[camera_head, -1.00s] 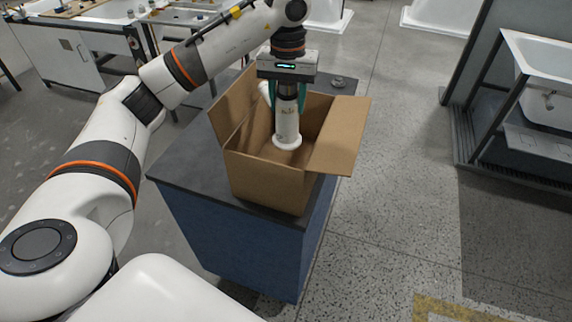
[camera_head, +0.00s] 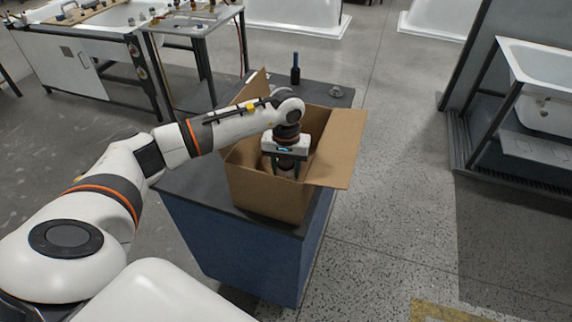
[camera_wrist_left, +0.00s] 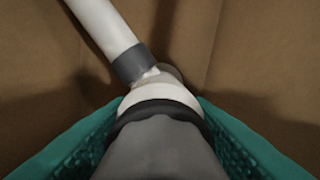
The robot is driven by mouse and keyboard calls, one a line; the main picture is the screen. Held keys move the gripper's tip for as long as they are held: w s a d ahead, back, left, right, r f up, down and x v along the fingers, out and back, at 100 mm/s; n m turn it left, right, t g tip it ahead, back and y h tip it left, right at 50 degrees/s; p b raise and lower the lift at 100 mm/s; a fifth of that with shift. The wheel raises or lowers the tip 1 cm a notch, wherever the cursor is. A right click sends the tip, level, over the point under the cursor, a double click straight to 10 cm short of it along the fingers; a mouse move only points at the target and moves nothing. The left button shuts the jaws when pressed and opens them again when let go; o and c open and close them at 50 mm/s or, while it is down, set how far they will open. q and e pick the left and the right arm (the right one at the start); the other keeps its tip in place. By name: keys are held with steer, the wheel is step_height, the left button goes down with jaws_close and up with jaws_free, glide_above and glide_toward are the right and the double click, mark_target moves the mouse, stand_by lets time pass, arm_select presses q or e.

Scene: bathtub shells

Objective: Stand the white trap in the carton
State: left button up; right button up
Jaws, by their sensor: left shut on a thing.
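The open cardboard carton (camera_head: 262,192) stands on a dark-topped blue cabinet. My left gripper (camera_head: 286,172) is down inside the carton's opening, pointing downward, with its fingertips largely hidden by the carton's near wall. It is shut on the white trap, which shows in the left wrist view (camera_wrist_left: 160,98) between the teal finger pads. The trap has a dark grey collar and a white side pipe reaching to the upper left. The carton's brown inside surrounds it. The trap's base is hidden, so I cannot tell whether it touches the carton floor. My right gripper is not in view.
The carton's flaps stand open; the right flap (camera_head: 338,148) juts outward. A dark bottle (camera_head: 295,70) and a small grey part (camera_head: 336,91) are on the cabinet top (camera_head: 192,184) behind the carton. Bathtubs and benches stand farther off.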

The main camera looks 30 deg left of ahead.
arm_select(q)
steer(key=shift+f, duration=0.15)
steer(key=o, duration=1.4)
steer(key=shift+c, duration=0.2)
steer(key=shift+r, duration=0.5)
step_height(320, 180, up, 11)
steer(key=b, duration=0.2)
steer(key=shift+r+b, duration=0.2)
steer(key=shift+b, duration=0.2)
